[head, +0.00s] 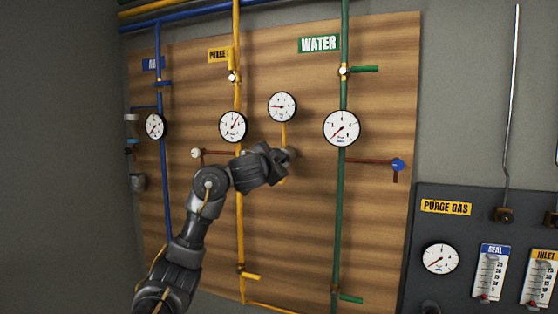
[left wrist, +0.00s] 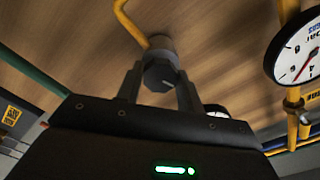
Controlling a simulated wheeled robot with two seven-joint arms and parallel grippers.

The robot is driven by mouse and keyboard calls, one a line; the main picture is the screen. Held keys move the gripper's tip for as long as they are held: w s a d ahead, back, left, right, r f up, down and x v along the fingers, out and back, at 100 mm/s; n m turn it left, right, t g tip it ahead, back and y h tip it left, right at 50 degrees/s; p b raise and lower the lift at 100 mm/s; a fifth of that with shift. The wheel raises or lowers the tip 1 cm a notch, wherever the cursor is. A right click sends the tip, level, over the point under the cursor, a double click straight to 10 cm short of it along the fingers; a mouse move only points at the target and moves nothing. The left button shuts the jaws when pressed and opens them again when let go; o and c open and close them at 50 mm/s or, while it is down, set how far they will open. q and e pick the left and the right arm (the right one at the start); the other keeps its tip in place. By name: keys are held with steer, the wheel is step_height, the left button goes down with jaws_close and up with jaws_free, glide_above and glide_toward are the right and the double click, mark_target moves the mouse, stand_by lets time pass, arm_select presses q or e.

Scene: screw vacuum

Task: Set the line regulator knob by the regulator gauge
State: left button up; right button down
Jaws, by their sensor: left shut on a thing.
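The line regulator knob is a dark, faceted knob (left wrist: 160,76) with a pale mark, on a grey body at the end of a yellow pipe. My left gripper (left wrist: 158,88) has a finger on each side of it and is shut on it. In the head view my left gripper (head: 284,158) covers most of the knob. The small round regulator gauge (head: 282,107) is just above on the yellow pipe, its red needle pointing left. In the left wrist view, a gauge edge (left wrist: 215,109) shows partly behind my gripper. My right gripper is not in view.
A dark PURGE GAS panel (head: 457,230) stands at the lower right.

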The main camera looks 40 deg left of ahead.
arm_select(q)
steer(key=shift+r, duration=0.1)
steer(key=o, duration=1)
steer(key=shift+w, duration=0.1)
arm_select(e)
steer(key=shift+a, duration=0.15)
